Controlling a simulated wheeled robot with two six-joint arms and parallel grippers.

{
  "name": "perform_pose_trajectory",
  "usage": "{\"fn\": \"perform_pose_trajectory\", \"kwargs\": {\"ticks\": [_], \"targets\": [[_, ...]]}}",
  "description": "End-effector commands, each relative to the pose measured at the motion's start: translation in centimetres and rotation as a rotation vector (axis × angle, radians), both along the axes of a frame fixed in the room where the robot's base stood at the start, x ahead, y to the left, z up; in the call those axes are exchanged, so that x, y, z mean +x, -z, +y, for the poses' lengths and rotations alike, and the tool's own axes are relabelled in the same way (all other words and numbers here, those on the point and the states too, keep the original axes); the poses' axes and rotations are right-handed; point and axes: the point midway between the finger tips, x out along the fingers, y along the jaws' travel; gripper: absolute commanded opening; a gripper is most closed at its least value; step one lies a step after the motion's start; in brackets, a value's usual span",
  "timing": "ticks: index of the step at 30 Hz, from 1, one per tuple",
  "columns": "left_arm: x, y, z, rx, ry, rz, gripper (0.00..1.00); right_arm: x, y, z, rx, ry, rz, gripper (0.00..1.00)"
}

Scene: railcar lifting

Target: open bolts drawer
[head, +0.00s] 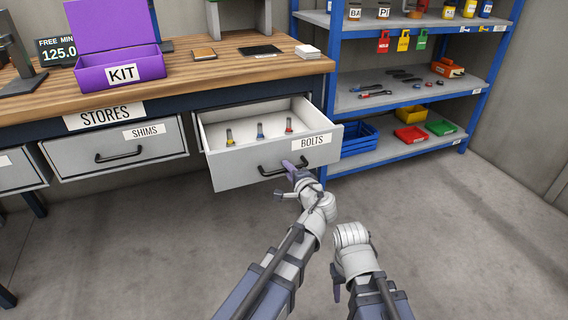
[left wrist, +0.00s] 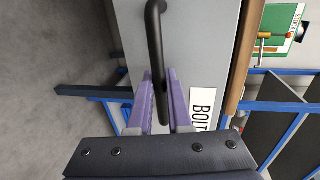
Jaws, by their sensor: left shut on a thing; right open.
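The bolts drawer (head: 228,171) is a grey drawer labelled BOLTS under the right end of the workbench. It stands pulled out, and several bolts (head: 260,131) with coloured bands stand inside it. My left gripper (head: 293,166) is at the drawer's dark bar handle (head: 268,171), towards its right end. In the left wrist view, the purple fingers (left wrist: 160,90) are shut on the handle (left wrist: 154,35), one on each side of it. The BOLTS label (left wrist: 202,108) lies beside them. My right gripper (head: 337,278) is apart from the drawer, low in the head view, its fingers mostly hidden.
The closed SHIMS drawer (head: 75,162) is to the left. A purple KIT box (head: 120,72) stands on the wooden bench top (head: 235,66). A blue shelf rack (head: 330,75) with bins stands close to the right of the open drawer. The floor in front is clear.

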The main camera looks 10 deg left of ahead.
Motion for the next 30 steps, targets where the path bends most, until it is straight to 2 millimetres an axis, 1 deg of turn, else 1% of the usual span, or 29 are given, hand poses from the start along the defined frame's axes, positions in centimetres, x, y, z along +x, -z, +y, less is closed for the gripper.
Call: {"fn": "perform_pose_trajectory", "kwargs": {"ticks": [6, 18, 19, 21, 27, 30], "targets": [[-0.68, 0.0, -0.43, 0.0, -0.001, 0.0, 0.0, 0.01, 0.0, 0.0, 0.0, 0.0, 0.0, 0.5], [-0.74, 0.0, -0.51, 0.0, -0.001, 0.0, 0.0, 0.0, 0.0, 0.0, 0.0, 0.0, 0.0, 0.5], [-0.74, 0.0, -0.51, 0.0, -0.001, 0.0, 0.18, 0.0, 0.0, 0.0, 0.0, 0.0, 0.0, 0.5], [-0.74, 0.0, -0.51, 0.0, -0.001, 0.0, 0.26, 0.0, 0.0, 0.0, 0.0, 0.0, 0.0, 0.5], [-0.74, 0.0, -0.51, 0.0, 0.0, 0.0, 0.47, 0.0, 0.0, 0.0, 0.0, 0.0, 0.0, 0.5], [-0.73, -0.01, -0.5, 0.0, 0.0, 0.0, 0.47, 0.0, 0.0, 0.0, 0.0, 0.0, 0.0, 0.5]]}}
